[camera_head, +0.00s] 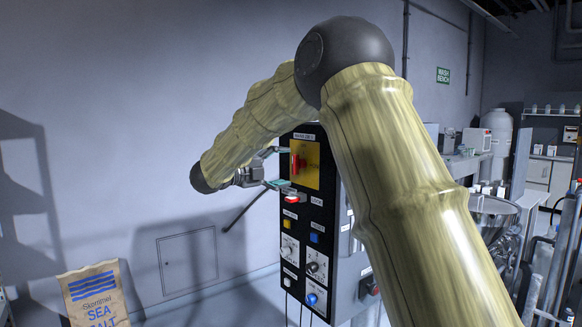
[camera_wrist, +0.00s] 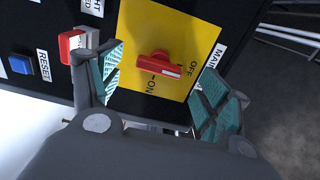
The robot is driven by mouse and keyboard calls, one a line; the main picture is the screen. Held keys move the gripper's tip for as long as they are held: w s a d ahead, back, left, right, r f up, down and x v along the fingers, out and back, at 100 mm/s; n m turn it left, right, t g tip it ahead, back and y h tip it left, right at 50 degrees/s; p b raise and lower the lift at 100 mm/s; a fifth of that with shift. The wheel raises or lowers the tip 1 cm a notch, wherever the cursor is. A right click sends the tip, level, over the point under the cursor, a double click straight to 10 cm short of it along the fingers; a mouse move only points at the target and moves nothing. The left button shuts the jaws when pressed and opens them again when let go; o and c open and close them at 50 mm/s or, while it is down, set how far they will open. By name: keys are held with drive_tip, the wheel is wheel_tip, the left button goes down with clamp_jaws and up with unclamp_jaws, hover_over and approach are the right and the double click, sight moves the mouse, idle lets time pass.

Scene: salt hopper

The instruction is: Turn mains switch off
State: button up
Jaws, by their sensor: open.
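The mains switch is a red rotary handle (camera_head: 297,163) on a yellow plate (camera_head: 311,176), high on a black control panel. In the wrist view the red handle (camera_wrist: 158,64) has a white mark at its right end, nearer the OFF print than the ON print. In the head view the handle looks about vertical. My gripper (camera_head: 278,169) is at the panel's left side, in front of the plate. In the wrist view my gripper (camera_wrist: 163,62) is open, with one teal finger pad either side of the handle. The handle shows clear of both pads; depth is hard to judge.
Yellow and blue buttons and knobs lie lower on the panel. A salt bag (camera_head: 95,295) stands lower left. Metal equipment (camera_head: 495,215) crowds the right.

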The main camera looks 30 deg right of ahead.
drive_tip(key=a, duration=0.7)
drive_tip(key=shift+s, duration=0.3)
drive_tip(key=shift+f, duration=0.1)
